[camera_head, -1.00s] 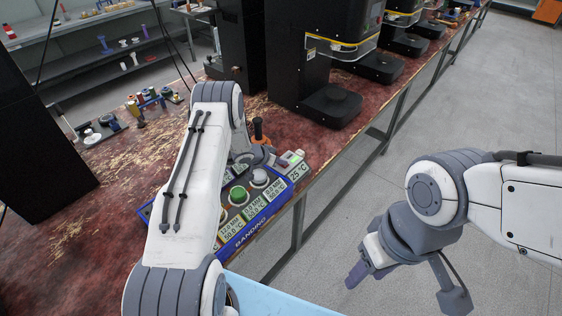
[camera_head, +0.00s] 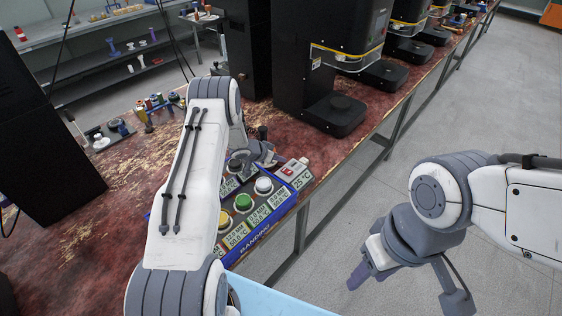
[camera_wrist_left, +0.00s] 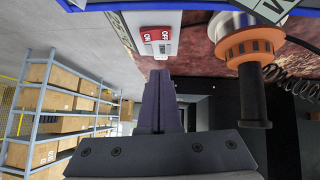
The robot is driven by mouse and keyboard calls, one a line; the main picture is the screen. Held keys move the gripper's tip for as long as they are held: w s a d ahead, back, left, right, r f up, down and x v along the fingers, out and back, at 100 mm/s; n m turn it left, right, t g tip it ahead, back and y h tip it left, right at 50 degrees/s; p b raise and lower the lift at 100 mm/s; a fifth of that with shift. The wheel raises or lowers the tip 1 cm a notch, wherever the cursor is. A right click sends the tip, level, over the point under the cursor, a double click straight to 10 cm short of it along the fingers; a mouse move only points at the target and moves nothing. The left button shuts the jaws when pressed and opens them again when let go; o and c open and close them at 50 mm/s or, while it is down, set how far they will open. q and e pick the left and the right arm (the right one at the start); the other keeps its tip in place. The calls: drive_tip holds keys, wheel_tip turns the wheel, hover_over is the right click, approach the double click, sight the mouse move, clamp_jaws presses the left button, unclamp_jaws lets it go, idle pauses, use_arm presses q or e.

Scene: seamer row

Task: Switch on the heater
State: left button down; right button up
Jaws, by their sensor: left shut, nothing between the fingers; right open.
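A small white box with a red switch (camera_head: 290,172) and a 25 °C display stands at the far right end of the blue control panel (camera_head: 262,229). In the left wrist view the red switch (camera_wrist_left: 156,34) is marked ON and OFF; I cannot tell which side is pressed. My left gripper (camera_head: 272,160) is shut and empty, close beside the box. In the left wrist view its fingertips (camera_wrist_left: 160,75) point at the switch, with a small gap seeming to remain. My right gripper (camera_head: 358,277) is open and empty over the floor.
The panel carries a green button (camera_head: 243,203), a white button (camera_head: 263,186) and several displays. An orange-collared tool with a black handle (camera_wrist_left: 252,65) hangs close right of the left fingers. Black machines (camera_head: 335,115) stand behind on the worn red bench.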

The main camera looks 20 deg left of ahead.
use_arm(q)
drive_tip(key=b+v, duration=0.1)
drive_tip(key=v, duration=0.7)
drive_tip(key=shift+s, duration=0.25)
use_arm(e)
drive_tip(key=shift+f, duration=0.95)
use_arm(q)
drive_tip(key=shift+a+f, duration=0.1)
use_arm(e)
drive_tip(key=shift+f, duration=0.1)
use_arm(q)
drive_tip(key=b, duration=0.6)
drive_tip(key=d+b, duration=0.1)
drive_tip(key=b, duration=0.5)
drive_tip(key=shift+s+d+r, duration=0.15)
drive_tip(key=shift+s+r, duration=0.05)
drive_tip(key=shift+r, duration=0.05)
use_arm(e)
wheel_tip(320, 180, down, 12)
drive_tip(key=shift+d, duration=0.2)
drive_tip(key=shift+s, duration=0.1)
